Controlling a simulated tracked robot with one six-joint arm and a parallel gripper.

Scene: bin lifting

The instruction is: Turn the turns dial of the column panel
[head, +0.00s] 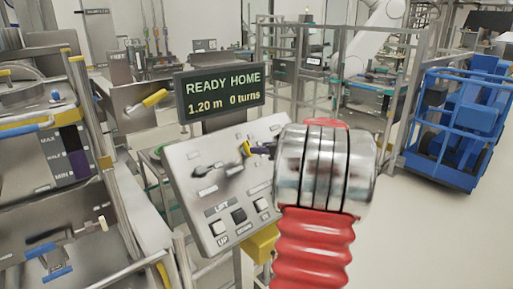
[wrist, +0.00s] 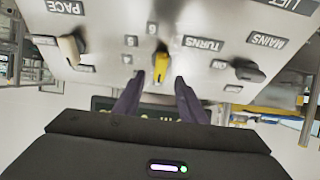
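The column panel (head: 200,160) is a tilted grey plate with labels, knobs and square buttons. The turns dial (wrist: 160,66) is a yellow knob beside the TURNS label in the wrist view, which shows the panel upside down. It also shows as a yellow bit (head: 246,148) at my gripper's tip in the head view. My gripper (wrist: 158,84) has two dark fingers, spread apart, pointing at the panel. The dial sits between and just beyond the fingertips, with a gap on each side. In the head view my wrist hides the panel's right part.
A display (head: 220,91) above the panel reads READY HOME, 1.20 m, 0 turns. A pale PACE knob (wrist: 72,48) and a dark MAINS knob (wrist: 248,71) flank the dial. LIFT buttons (head: 239,215) sit low on the panel. A blue caged machine (head: 455,125) stands right.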

